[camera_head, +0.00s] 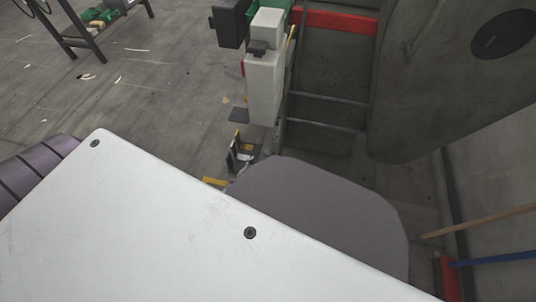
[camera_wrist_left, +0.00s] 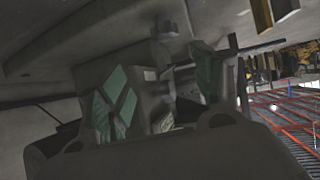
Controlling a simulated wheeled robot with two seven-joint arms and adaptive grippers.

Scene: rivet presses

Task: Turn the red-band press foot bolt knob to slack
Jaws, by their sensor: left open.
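In the camera_head view, a red band (camera_head: 335,20) crosses the top of a dark frame with crossbars. A white upright housing (camera_head: 264,88) stands just left of it. My left gripper (camera_head: 240,152) shows small and partly hidden at the foot of this housing, with its jaws open and nothing seen between them. I cannot make out the foot bolt knob in either view. The camera_wrist_left view is dark, with green-panelled parts (camera_wrist_left: 118,98) close by and grey metal around them. My right gripper is not in view.
A table (camera_head: 85,35) with green items stands at the top left. The floor (camera_head: 150,90) between it and the press is open, with scattered light scraps. Red rails (camera_wrist_left: 283,112) show in the wrist view.

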